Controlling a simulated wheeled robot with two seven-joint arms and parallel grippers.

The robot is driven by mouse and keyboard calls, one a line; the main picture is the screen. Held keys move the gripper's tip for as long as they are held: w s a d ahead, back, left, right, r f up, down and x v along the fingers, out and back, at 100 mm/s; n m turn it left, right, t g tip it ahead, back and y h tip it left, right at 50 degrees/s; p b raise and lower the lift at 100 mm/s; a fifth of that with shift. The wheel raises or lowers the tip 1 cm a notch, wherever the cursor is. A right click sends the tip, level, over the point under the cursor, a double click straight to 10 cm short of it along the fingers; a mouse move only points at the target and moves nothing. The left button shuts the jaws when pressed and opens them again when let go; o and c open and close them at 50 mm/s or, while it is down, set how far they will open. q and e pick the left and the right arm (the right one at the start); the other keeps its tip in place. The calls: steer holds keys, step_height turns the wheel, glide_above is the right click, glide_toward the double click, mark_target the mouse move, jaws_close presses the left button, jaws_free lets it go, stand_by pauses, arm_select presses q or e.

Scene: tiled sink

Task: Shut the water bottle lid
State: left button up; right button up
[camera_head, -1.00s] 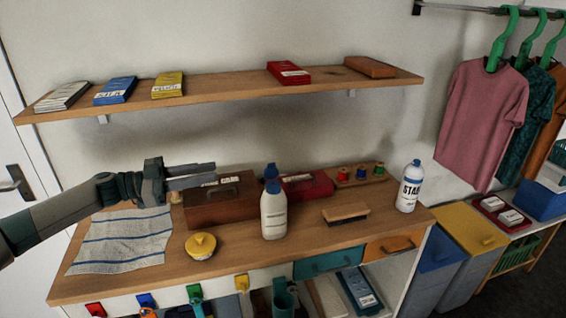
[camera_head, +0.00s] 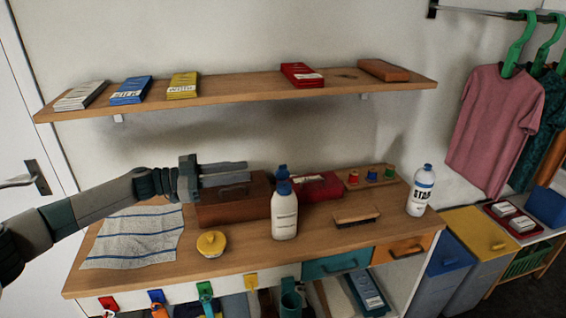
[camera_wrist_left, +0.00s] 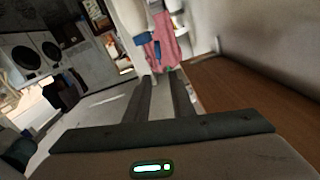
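The water bottle (camera_head: 284,218) is white and stands upright near the front middle of the wooden counter. Its blue lid (camera_head: 281,172) sticks up above a blue collar (camera_head: 284,188), looking flipped up; the hinge is too small to make out. My left gripper (camera_head: 249,173) is left of the lid, about level with it, fingers pointing right and apart from it. In the left wrist view, which looks upside down, the fingers (camera_wrist_left: 163,80) are spread with nothing between them. The blue lid (camera_wrist_left: 157,50) seems to show beyond them, beside the blue collar (camera_wrist_left: 142,38). My right gripper is not in view.
A brown box (camera_head: 235,206) and a red box (camera_head: 318,187) stand behind the bottle. A yellow-lidded jar (camera_head: 211,243), a brush (camera_head: 356,216) and a starch bottle (camera_head: 420,192) stand around it. A wall shelf (camera_head: 230,97) with packets hangs above.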

mark_target(283, 166)
arm_select(q)
steer(key=p+x, duration=0.3)
steer(key=x, duration=0.8)
steer(key=shift+w+d, duration=0.1)
steer(key=shift+d, duration=0.05)
steer(key=shift+w+d+p, duration=0.15)
steer(key=shift+d+p, duration=0.2)
steer(key=shift+d, duration=0.15)
jaws_close()
